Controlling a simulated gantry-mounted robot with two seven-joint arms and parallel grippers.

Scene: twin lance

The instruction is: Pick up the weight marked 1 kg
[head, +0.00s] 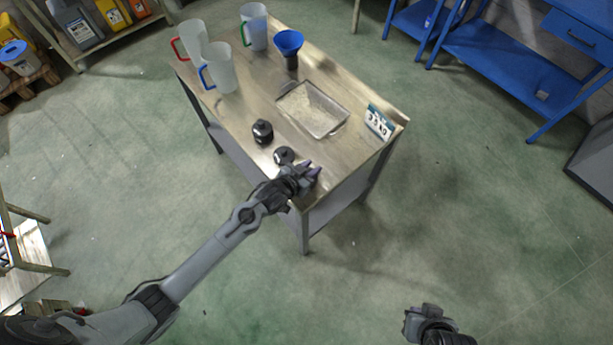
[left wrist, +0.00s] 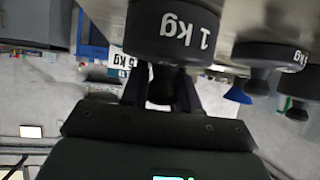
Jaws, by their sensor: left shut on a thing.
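The black weight marked 1 kg (left wrist: 175,30) fills the top of the left wrist view, which is upside down. My left gripper (left wrist: 160,92) is shut on its knob. In the head view my left gripper (head: 309,174) is at the table's near corner and hides this weight. I cannot tell whether the weight touches the table. Two other black weights, one small (head: 284,156) and one larger (head: 262,132), stand beside the gripper. They also show in the left wrist view, the nearer one (left wrist: 270,53) with "kg" lettering. My right gripper (head: 422,318) is low in the head view, away from the table.
The table (head: 345,165) holds a metal tray (head: 313,109), a number display (head: 379,122), a blue funnel (head: 289,42) and several clear jugs (head: 219,70) toward the back. Blue workbenches (head: 500,60) stand at upper right.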

